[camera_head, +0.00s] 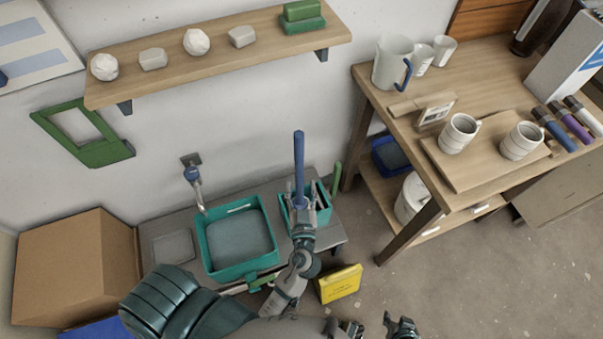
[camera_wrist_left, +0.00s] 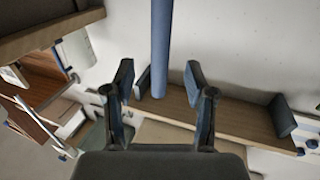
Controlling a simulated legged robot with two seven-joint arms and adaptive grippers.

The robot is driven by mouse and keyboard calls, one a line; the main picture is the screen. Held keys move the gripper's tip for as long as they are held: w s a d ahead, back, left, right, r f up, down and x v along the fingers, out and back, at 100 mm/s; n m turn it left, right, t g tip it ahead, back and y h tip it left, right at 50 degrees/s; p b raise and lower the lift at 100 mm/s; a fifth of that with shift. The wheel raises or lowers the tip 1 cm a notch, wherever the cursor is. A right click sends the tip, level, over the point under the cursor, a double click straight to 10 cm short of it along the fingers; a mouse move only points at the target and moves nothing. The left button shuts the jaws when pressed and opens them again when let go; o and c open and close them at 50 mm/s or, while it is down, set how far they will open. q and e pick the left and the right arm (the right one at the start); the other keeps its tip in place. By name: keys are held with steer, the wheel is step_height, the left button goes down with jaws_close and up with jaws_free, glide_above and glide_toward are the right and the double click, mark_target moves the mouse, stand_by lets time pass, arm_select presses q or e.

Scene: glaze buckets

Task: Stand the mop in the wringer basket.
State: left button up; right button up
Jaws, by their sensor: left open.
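The mop shows as a blue handle (camera_head: 299,158) standing nearly upright over the teal wringer basket (camera_head: 325,211). Its lower part and head are hidden by my left gripper and the basket, so I cannot tell how the head sits. My left gripper (camera_head: 300,190) is at the handle's lower visible part, above the basket. In the left wrist view the blue handle (camera_wrist_left: 161,45) passes between the spread fingers (camera_wrist_left: 160,82) of that gripper, with visible gaps on both sides. My right gripper (camera_head: 377,326) is partly in view at the bottom edge, its fingers apart and empty.
A teal bucket (camera_head: 206,246) stands left of the basket, on a grey low platform (camera_head: 152,232). A yellow box (camera_head: 340,284) lies in front. A wooden shelf (camera_head: 215,45) hangs above. A wooden table (camera_head: 400,105) with mugs stands right. A cardboard box (camera_head: 72,265) is at left.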

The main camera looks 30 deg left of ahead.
arm_select(q)
steer(key=s+a+f+m+g+h, duration=0.2)
steer(key=s+a+f+g+h, duration=0.25)
steer(key=s+f, duration=0.5)
steer(key=s+d+f+m+g+h, duration=0.5)
steer(key=s+f+m, duration=0.1)
steer(key=s, duration=0.1)
steer(key=shift+s+d+f, duration=0.15)
steer(key=shift+s+f, duration=0.05)
steer(key=shift+s, duration=0.05)
steer(key=shift+h, duration=0.25)
